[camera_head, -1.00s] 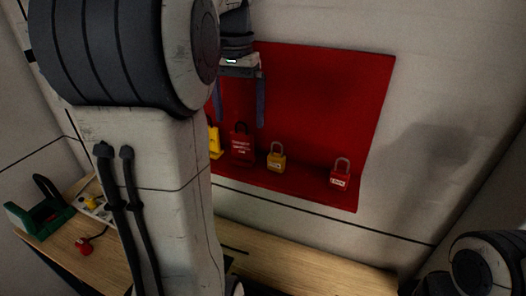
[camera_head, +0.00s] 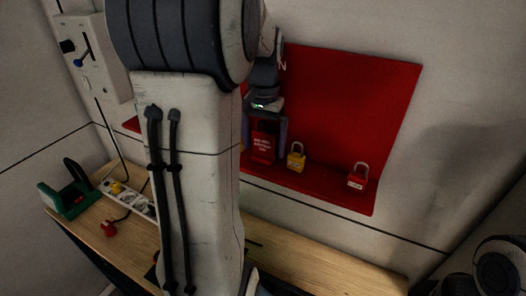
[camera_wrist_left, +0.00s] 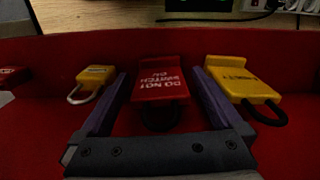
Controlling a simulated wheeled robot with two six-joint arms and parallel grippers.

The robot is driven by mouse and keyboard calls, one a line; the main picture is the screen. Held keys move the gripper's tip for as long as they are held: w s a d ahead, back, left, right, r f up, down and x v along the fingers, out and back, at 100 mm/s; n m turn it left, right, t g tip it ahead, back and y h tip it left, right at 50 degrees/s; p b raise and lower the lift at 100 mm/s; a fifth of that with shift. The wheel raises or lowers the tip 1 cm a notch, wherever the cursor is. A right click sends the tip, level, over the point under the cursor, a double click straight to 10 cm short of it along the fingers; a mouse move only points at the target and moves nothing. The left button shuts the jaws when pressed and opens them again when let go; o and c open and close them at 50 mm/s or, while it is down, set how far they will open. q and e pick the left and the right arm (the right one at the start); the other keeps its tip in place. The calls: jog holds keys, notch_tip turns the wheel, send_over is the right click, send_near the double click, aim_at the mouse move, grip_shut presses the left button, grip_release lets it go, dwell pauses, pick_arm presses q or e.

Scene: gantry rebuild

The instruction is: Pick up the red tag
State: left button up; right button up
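The red tag (camera_head: 262,147) with white lettering stands on the ledge of the red board (camera_head: 345,95). It also shows in the left wrist view (camera_wrist_left: 160,82), lettering upside down, with a dark loop at its lower end. My left gripper (camera_head: 264,150) is open, its two purple-grey fingers on either side of the tag. In the left wrist view a gap shows between the tag and each finger (camera_wrist_left: 160,75); I see no contact. My left arm hides the left part of the board. My right gripper is not in view; part of my right arm shows at lower right.
A yellow padlock (camera_head: 296,158) and a red padlock (camera_head: 358,177) stand right of the tag. A yellow tag (camera_wrist_left: 243,85) lies close beside the left gripper's other finger. Below is a wooden bench (camera_head: 320,262) with a power strip (camera_head: 128,197) and a green-black item (camera_head: 68,192).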

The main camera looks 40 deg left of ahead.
pick_arm(q)
jog(key=c, duration=1.4)
jog(key=shift+o, duration=0.2)
jog(key=shift+r, duration=0.1)
notch_tip(320, 180, up, 18)
jog(key=shift+b, duration=0.45)
